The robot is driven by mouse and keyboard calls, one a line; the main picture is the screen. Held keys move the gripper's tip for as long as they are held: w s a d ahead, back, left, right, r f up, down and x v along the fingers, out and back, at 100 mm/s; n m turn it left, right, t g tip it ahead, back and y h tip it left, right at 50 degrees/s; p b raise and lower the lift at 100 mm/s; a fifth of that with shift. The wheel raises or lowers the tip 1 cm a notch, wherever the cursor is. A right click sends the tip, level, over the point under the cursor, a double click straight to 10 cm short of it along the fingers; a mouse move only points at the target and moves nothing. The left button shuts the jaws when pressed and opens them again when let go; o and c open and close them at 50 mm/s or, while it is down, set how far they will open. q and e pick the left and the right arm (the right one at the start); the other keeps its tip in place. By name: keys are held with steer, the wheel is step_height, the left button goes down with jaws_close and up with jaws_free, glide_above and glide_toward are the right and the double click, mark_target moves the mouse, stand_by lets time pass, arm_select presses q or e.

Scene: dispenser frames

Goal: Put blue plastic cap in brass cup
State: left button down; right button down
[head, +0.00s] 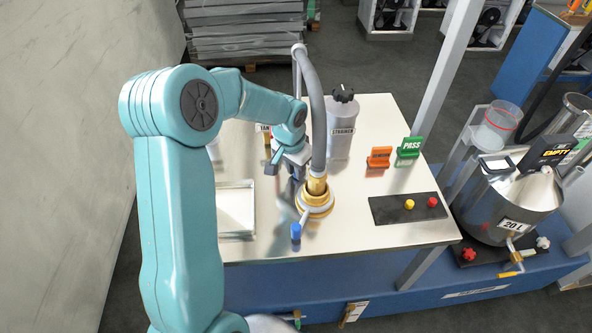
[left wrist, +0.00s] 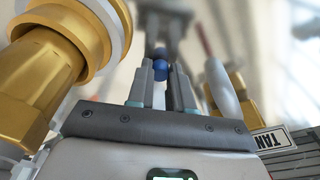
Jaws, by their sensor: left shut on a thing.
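My left gripper (head: 296,184) points down beside the hose, on its left side. In the left wrist view the gripper (left wrist: 160,72) is shut on a small blue piece, which looks like the blue plastic cap (left wrist: 159,54). A blue upright piece (head: 296,231) shows near the table's front edge in the head view; I cannot tell if it is the same piece. A brass body with a wide rim (head: 314,204) stands at the hose's foot and shows large at left in the wrist view (left wrist: 38,82). I cannot tell whether it is the brass cup. My right gripper is not in view.
The grey hose (head: 318,120) rises close to my gripper. A grey bottle (head: 342,130) stands behind it. A shallow tray (head: 236,232) lies at left. Orange (head: 379,158) and green (head: 409,148) signs and a dark button plate (head: 390,212) are at right.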

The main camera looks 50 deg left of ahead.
arm_select(q)
step_height(320, 180, up, 20)
steer(key=shift+f, duration=0.2)
stand_by(0.4)
